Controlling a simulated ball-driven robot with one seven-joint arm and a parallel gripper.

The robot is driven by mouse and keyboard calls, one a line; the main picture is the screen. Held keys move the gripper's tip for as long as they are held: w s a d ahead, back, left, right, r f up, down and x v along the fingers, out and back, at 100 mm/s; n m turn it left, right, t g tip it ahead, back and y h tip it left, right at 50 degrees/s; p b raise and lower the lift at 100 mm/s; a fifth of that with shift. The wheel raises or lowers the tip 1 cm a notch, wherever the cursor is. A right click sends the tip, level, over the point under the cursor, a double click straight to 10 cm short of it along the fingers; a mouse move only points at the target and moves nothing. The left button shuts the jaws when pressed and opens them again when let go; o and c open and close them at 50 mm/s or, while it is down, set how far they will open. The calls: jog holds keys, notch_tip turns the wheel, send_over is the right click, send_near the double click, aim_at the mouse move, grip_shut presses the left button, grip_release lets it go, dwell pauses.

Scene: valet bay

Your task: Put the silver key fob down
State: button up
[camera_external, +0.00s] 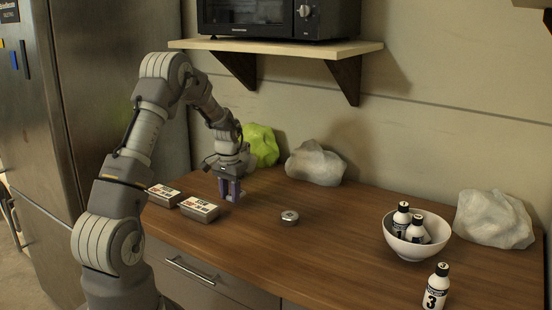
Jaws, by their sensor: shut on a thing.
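My gripper (231,196) points down just above or at the wooden counter, near its back left part. It is shut on a small greyish thing between its fingers, taken to be the silver key fob. The thing is mostly hidden by the fingers, and I cannot tell whether it touches the counter.
Two labelled boxes (199,208) lie left of my gripper. A small round silver tin (289,217) lies to its right. A white bowl (408,246) holds bottles; another bottle (435,288) stands before it. Crumpled green (262,145) and pale (315,163) lumps line the wall.

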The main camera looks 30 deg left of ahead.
aim_at(230, 197)
notch_tip(230, 197, down, 2)
jog(key=shift+f, duration=0.1)
jog(key=o, duration=1)
notch_tip(230, 197, up, 12)
jog(key=p, duration=0.3)
jog(key=shift+p, duration=0.35)
